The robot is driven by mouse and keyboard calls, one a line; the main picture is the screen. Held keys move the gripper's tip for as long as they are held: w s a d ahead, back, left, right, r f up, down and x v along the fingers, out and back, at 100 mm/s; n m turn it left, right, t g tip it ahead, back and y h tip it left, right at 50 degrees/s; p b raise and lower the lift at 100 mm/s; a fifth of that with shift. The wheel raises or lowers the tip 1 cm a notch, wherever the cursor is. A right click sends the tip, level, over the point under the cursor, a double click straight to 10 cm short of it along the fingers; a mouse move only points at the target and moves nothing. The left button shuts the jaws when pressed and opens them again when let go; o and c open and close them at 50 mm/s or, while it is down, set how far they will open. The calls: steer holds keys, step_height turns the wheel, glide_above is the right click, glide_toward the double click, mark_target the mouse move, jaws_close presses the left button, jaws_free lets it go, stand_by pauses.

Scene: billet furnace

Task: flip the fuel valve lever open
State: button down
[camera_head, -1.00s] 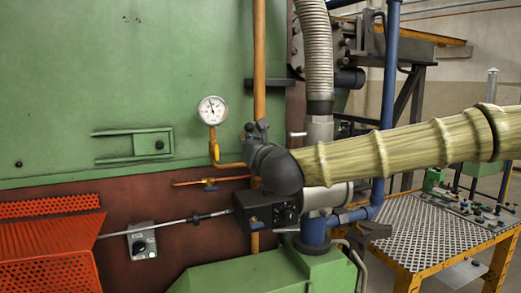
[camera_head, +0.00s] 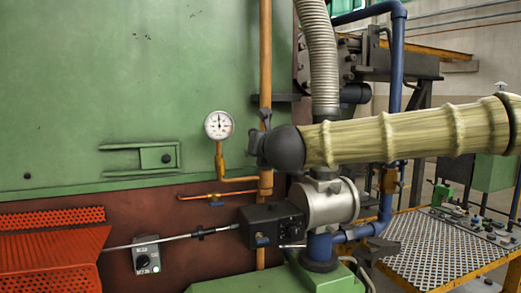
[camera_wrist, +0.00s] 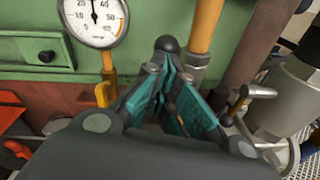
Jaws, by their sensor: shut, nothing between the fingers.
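My gripper (camera_head: 262,128) is shut and empty in front of the vertical orange pipe, right of the gauge. In the wrist view its teal-padded fingers (camera_wrist: 167,48) converge to a dark tip near that pipe. A silver lever (camera_wrist: 262,91) on a small orange fitting shows right of the fingers, apart from them; I cannot tell for certain that it is the fuel valve lever. In the head view my arm covers that area.
The round white gauge (camera_head: 218,125) stands left of my gripper, close by. The silver burner cylinder (camera_head: 330,203) and black box (camera_head: 270,226) sit below my arm. A blue pipe (camera_head: 396,80) rises behind it. A yellow-framed table (camera_head: 445,245) stands at right.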

steer(key=shift+g+h, duration=0.3)
steer(key=shift+g, duration=0.5)
steer(key=shift+w+a+r+p, duration=0.15)
steer(key=shift+w+a+r, duration=0.05)
steer(key=shift+w+r, duration=0.6)
steer(key=shift+w+a+r+p, duration=0.1)
steer(key=shift+w+a+r, duration=0.1)
steer(key=shift+w+r, duration=0.55)
steer(key=shift+w+a+r+p, duration=0.15)
steer(key=shift+w+a+r, duration=0.05)
steer(key=shift+w+r, duration=0.55)
steer(key=shift+r, duration=0.15)
steer(key=shift+s+a+f+b, duration=0.1)
steer(key=shift+s+f+b, duration=0.3)
steer(key=shift+b, duration=0.2)
steer(key=s+d+r+b, duration=0.1)
steer(key=s+r+b, duration=0.3)
steer(key=s+r, duration=0.4)
steer(key=shift+d, duration=0.15)
